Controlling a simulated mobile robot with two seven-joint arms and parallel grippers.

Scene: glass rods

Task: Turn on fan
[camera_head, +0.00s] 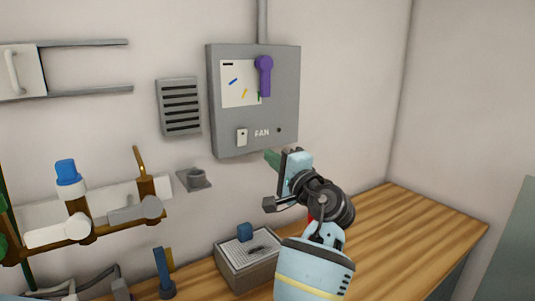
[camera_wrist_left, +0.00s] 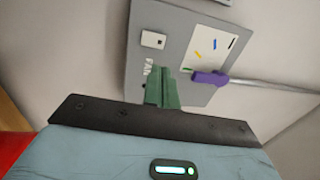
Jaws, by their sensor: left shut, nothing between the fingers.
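The grey fan panel (camera_head: 289,90) is fixed to the wall in the head view and also shows in the left wrist view (camera_wrist_left: 176,25). It carries the word FAN, with a small white switch (camera_head: 242,137) beside it; the switch also shows in the left wrist view (camera_wrist_left: 153,40). A purple lever (camera_head: 264,78) hangs downward on the panel's upper right; it also shows in the left wrist view (camera_wrist_left: 210,78). My left gripper (camera_head: 272,158), with green fingers (camera_wrist_left: 163,92), is shut and empty near the panel's lower edge, right of the switch. My right gripper is out of view.
A grey vent (camera_head: 180,107) and a small wall bracket (camera_head: 193,180) are left of the panel. Brown pipes with valve handles (camera_head: 60,232) fill the left side. A grey box (camera_head: 250,270) stands on the wooden counter (camera_head: 420,225), whose right part is clear.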

